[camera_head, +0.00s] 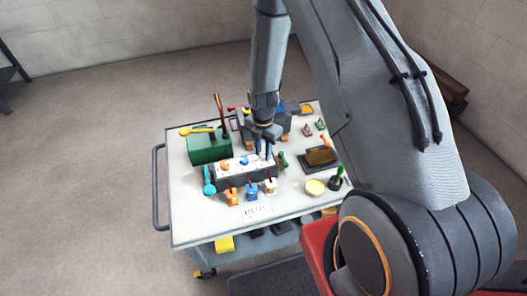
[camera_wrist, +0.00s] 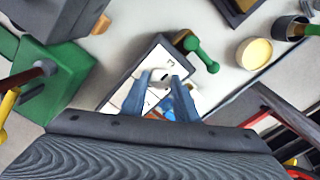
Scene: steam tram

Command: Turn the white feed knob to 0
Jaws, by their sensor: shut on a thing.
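A dark box with a white top panel (camera_head: 245,173) stands in the middle of the trolley top. In the head view my gripper (camera_head: 264,151) points down over the right end of this panel. In the wrist view my gripper (camera_wrist: 160,92) has its two blue fingers shut on the white feed knob (camera_wrist: 159,75), which shows as a pale shape between the fingertips. The knob is mostly hidden by the fingers in the head view. The number it points to cannot be read. An orange knob (camera_head: 225,165) sits near the left end of the panel.
A green box (camera_head: 209,149) with a yellow-handled lever stands behind left. Orange (camera_head: 232,197), blue (camera_head: 252,191) and white (camera_head: 271,186) small pieces stand in front of the panel. A green handle (camera_wrist: 203,55) is close beside the panel. A pale round dish (camera_head: 315,187) is at right.

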